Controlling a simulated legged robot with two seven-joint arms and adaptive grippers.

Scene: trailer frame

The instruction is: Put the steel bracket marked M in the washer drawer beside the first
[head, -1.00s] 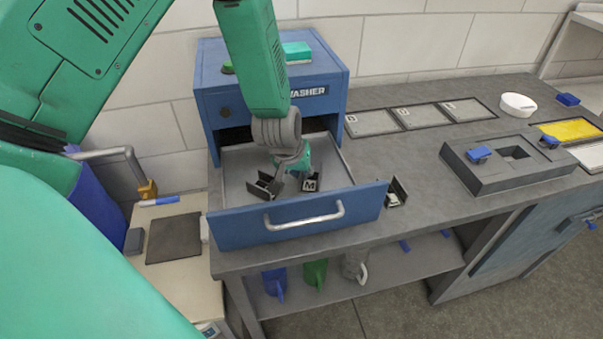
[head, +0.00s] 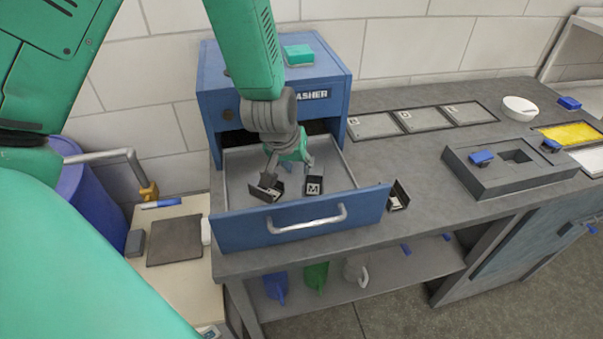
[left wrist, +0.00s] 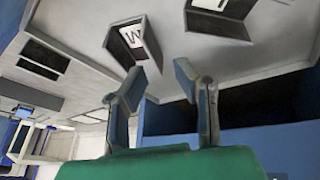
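The steel bracket marked M (head: 314,187) lies in the open washer drawer (head: 356,203), its letter facing up. It also shows in the left wrist view (left wrist: 133,40), ahead of the fingertips and apart from them. Another bracket (head: 266,191) lies to its left in the drawer, with a gap between them. It shows partly at the top of the left wrist view (left wrist: 222,8). My left gripper (head: 289,171) is above the drawer, fingers spread and nothing between them (left wrist: 160,75). My right gripper is not in view.
A third bracket (head: 398,196) stands on the bench just right of the drawer front. The blue washer housing (head: 228,82) rises behind the drawer. A grey block with a recess (head: 480,178) and several marked plates (head: 419,121) occupy the bench to the right.

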